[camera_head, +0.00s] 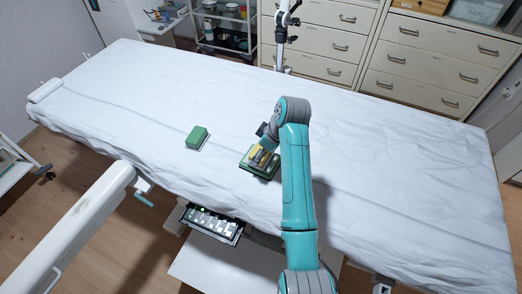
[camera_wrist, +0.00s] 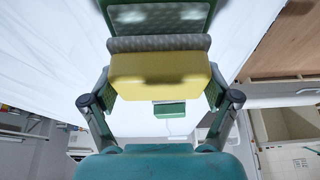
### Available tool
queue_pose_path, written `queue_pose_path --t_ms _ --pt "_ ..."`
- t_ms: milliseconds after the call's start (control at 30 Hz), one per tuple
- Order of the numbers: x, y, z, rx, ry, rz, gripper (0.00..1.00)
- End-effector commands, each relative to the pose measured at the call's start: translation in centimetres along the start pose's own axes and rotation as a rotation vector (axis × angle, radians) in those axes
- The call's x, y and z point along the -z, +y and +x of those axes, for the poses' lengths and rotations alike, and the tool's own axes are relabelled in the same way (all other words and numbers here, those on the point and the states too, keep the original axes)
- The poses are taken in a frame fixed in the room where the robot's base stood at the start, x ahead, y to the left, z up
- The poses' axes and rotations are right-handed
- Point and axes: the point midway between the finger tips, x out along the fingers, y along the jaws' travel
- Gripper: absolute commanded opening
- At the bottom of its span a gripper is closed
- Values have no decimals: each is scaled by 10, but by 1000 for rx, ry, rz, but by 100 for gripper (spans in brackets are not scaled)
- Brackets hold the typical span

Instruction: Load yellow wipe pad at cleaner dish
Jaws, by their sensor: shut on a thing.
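The yellow wipe pad (camera_wrist: 160,78) is between the two fingers of my gripper (camera_wrist: 160,88) in the wrist view, with a grey textured layer along its far side. My gripper is shut on it. In the head view my gripper (camera_head: 262,153) is low over the middle of the couch, at a green-rimmed dish (camera_head: 263,173). The dish (camera_wrist: 206,22) shows just beyond the pad at the top of the wrist view, with a grey inner surface. I cannot tell whether the pad touches the dish. My arm hides part of the dish in the head view.
A green block (camera_head: 197,136) lies on the white couch (camera_head: 400,160) left of the dish; it also shows in the wrist view (camera_wrist: 170,110). A tray of small items (camera_head: 211,223) sits below the couch's front edge. Drawer cabinets (camera_head: 330,40) stand behind. The couch's right side is clear.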

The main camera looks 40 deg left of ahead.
Motion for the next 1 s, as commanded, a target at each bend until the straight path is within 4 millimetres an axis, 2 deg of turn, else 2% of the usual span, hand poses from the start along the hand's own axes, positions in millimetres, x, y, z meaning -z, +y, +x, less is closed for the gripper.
queue_pose_path --t_ms 1000 --pt "-3 0 6 0 0 0 59"
